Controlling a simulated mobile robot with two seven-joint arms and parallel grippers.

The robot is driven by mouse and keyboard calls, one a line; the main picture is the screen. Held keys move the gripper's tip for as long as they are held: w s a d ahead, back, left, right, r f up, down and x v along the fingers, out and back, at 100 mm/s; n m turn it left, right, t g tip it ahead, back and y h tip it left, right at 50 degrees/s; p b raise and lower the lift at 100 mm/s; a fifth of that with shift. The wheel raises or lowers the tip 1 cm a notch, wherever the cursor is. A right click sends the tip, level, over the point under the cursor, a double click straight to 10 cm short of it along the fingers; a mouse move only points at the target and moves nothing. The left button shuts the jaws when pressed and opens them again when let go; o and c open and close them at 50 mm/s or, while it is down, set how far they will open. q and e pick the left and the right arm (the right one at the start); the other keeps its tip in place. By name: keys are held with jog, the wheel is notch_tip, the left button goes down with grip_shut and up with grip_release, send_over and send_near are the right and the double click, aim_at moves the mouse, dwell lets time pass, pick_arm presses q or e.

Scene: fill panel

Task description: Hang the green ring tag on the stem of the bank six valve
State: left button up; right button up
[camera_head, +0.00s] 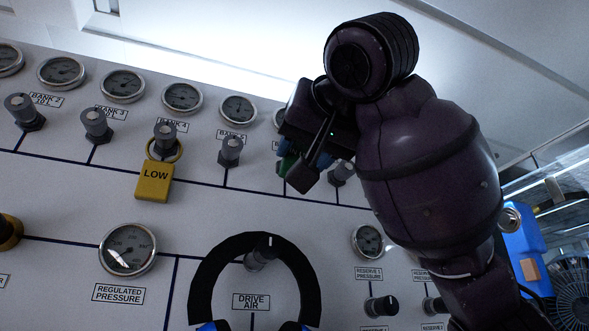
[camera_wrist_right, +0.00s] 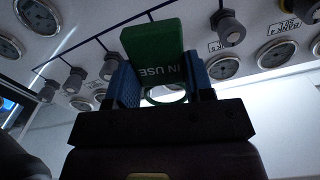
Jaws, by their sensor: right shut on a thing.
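My right gripper (camera_head: 305,160) is shut on the green tag (camera_head: 286,165), in front of the upper panel row, right of the bank five valve. In the right wrist view the green tag (camera_wrist_right: 152,52), marked IN USE, sits between the blue fingers of the gripper (camera_wrist_right: 163,85). Its ring (camera_wrist_right: 166,95) shows below the plate, between the fingers. The bank six valve is hidden behind the gripper and tag in the head view; I cannot tell whether the ring touches its stem. My left gripper is not in view.
A yellow LOW tag (camera_head: 154,181) hangs by its ring on the bank four valve (camera_head: 165,136). The bank five valve (camera_head: 230,151) is bare, and another valve (camera_head: 341,172) stands right of the gripper. A black arch (camera_head: 205,265) surrounds the drive air knob (camera_head: 262,252).

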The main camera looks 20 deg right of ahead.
aim_at(277, 194)
jog(key=shift+s+r, duration=0.15)
jog(key=shift+s, duration=0.2)
jog(key=shift+w, duration=0.35)
jog(key=shift+w+p, duration=0.4)
jog(key=shift+w, duration=0.45)
jog(key=shift+w+f+p, duration=0.2)
jog(key=shift+w+p, duration=0.1)
jog(key=shift+w, duration=0.7)
jog(key=shift+w+a+f+p, duration=0.1)
jog(key=shift+w+p, duration=0.65)
jog(key=shift+w, duration=0.6)
jog(key=shift+w+f+p, duration=0.1)
jog(key=shift+w+p, duration=0.6)
jog(key=shift+w, duration=0.6)
jog(key=shift+w+f+b, duration=0.3)
jog(key=shift+w+b, duration=0.25)
jog(key=shift+w, duration=0.1)
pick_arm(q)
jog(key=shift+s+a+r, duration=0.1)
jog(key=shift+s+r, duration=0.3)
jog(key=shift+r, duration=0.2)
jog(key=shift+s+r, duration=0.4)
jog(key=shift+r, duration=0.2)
